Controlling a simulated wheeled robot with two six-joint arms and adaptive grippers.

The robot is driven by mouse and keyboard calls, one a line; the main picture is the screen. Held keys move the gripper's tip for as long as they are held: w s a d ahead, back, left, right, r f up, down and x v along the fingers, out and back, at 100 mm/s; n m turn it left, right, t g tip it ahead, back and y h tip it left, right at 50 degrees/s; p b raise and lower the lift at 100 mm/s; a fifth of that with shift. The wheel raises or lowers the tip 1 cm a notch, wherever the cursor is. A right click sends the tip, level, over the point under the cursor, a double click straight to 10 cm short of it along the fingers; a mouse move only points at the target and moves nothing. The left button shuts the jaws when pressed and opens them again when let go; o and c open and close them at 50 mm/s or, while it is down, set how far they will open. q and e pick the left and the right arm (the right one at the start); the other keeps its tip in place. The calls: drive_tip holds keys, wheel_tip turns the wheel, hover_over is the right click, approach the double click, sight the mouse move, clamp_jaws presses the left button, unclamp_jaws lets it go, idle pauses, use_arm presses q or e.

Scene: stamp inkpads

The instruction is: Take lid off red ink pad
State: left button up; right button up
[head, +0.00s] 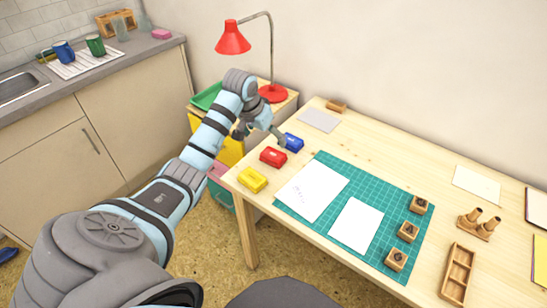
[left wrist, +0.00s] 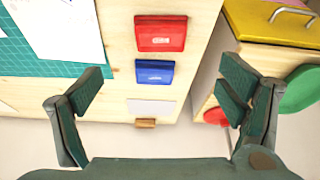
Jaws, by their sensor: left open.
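The red ink pad (head: 273,157) sits on the wooden table near its left edge, between the yellow pad and the blue pad. Its lid appears to be on. It also shows in the left wrist view (left wrist: 161,34), top centre, beyond the fingertips. My left gripper (head: 264,133) is above the table's left edge, close to the blue ink pad (head: 292,142). In the left wrist view its fingers (left wrist: 165,85) are spread wide and hold nothing. My right gripper is not in view.
A yellow ink pad (head: 253,180) lies nearer the front. A green cutting mat (head: 358,252) with white paper sheets (head: 312,190) and several wooden stamps (head: 408,231) lies to the right. A red lamp (head: 234,38) stands on a side cabinet (left wrist: 249,62) left of the table.

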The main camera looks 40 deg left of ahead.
sight(272, 156)
use_arm(q)
drive_tip(key=b+x, duration=0.1)
drive_tip(key=x, duration=0.2)
drive_tip(key=s+b+x, duration=0.1)
drive_tip(key=x, duration=0.3)
drive_tip(key=b+x, duration=0.1)
drive_tip(key=x, duration=0.2)
drive_tip(key=shift+s+f, duration=0.1)
drive_tip(key=shift+f, duration=0.35)
drive_tip(key=shift+r, duration=0.1)
drive_tip(key=c, duration=0.9)
